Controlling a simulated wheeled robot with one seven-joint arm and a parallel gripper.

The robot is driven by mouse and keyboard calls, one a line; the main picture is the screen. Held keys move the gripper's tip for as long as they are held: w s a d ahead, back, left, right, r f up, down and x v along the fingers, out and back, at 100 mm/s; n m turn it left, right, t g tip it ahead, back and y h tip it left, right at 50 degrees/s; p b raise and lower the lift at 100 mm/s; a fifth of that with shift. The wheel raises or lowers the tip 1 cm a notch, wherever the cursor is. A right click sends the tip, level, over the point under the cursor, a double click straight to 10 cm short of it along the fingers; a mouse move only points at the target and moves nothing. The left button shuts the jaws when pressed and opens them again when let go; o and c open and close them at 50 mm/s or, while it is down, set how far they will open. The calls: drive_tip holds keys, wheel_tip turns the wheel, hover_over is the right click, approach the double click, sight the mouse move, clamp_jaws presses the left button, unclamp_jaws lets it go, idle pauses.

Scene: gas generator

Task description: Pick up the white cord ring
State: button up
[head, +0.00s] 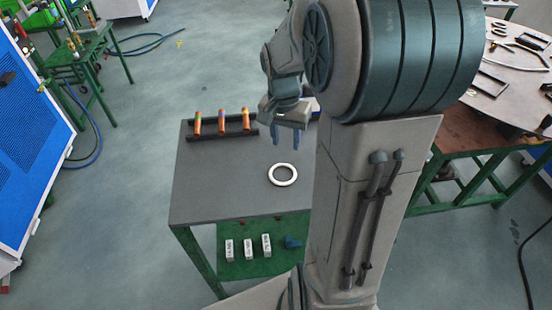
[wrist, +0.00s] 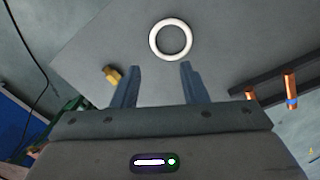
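The white cord ring (head: 283,164) lies flat on the grey tabletop (head: 225,195), right of its middle in the head view. It also shows whole in the wrist view (wrist: 157,39), beyond my fingertips and roughly centred between them. My gripper (head: 287,133) hangs above the table, behind the ring in the head view, with its fingers pointing down. In the wrist view my gripper (wrist: 158,67) has its two blue fingers spread apart, with nothing between them. It does not touch the ring.
A black rack (head: 210,136) with orange cylinders (head: 222,122) stands at the table's far edge. A small yellow-brown piece (wrist: 112,75) shows beside the left finger in the wrist view. White boxes (head: 248,248) sit on the green lower shelf. A round table (head: 505,85) with tools is at right.

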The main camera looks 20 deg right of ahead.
hover_over(291, 179)
drive_tip(key=f, duration=0.5)
drive_tip(key=w+a+f, duration=0.1)
drive_tip(key=f, duration=0.2)
drive_tip(key=shift+f, duration=0.25)
drive_tip(key=shift+s+d+f+p, duration=0.15)
drive_tip(key=shift+f, duration=0.7)
drive_tip(key=shift+s+d+f+p, duration=0.1)
drive_tip(key=shift+d+f, duration=0.05)
drive_tip(key=shift+f, duration=0.7)
drive_tip(key=shift+s+d+f+p, duration=0.15)
drive_tip(key=shift+f, duration=0.7)
drive_tip(key=shift+c, duration=0.2)
clamp_jaws()
